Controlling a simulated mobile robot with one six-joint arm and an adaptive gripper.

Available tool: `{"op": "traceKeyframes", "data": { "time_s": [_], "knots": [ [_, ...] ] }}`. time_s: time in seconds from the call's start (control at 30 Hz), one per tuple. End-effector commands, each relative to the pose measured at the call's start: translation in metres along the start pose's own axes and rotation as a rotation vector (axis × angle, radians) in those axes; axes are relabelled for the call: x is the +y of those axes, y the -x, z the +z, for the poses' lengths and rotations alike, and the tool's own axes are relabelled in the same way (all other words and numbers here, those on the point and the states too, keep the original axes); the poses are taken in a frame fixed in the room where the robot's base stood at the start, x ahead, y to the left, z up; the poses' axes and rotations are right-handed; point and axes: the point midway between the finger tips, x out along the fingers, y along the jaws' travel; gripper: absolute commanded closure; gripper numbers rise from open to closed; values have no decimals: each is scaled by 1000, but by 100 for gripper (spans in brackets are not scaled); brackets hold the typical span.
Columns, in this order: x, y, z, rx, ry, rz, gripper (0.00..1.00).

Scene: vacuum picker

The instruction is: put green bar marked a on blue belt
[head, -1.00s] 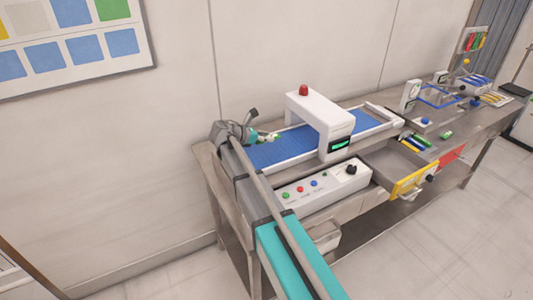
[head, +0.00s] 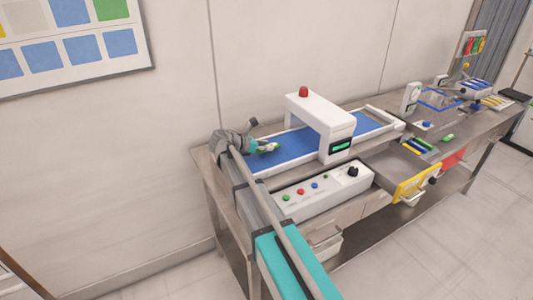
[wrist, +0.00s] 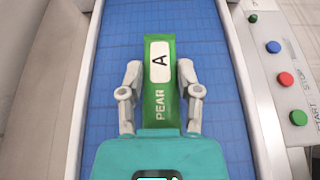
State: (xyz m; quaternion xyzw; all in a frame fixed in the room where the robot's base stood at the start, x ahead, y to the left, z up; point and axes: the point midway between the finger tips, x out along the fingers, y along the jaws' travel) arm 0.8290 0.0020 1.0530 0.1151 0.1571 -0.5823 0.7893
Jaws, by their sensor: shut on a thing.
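The green bar (wrist: 159,92) carries a white label with a black A and the word PEAR. My gripper (wrist: 160,82) is shut on it, with a finger along each side. The bar lies over the blue belt (wrist: 206,60) in the wrist view; whether it touches the belt I cannot tell. In the head view my gripper (head: 266,148) holds the green bar (head: 271,147) at the belt's left end. The blue belt (head: 300,142) runs through a white arch.
The white arch (head: 325,112) with a red lamp spans the belt. A control box (head: 318,191) with several buttons stands in front of the belt. Small coloured bars (head: 415,147) lie further right.

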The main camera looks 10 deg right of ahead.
Motion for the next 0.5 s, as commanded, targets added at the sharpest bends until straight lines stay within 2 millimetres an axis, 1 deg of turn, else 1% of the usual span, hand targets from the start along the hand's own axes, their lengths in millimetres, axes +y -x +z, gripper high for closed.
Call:
{"op": "traceKeyframes", "data": {
  "time_s": [0.03,0.13,0.5],
  "knots": [
    [0,-3,-8,0,0,0,97],
    [0,-5,-13,0,0,0,97],
    [0,-6,-15,0,0,1,97]
  ]
}}
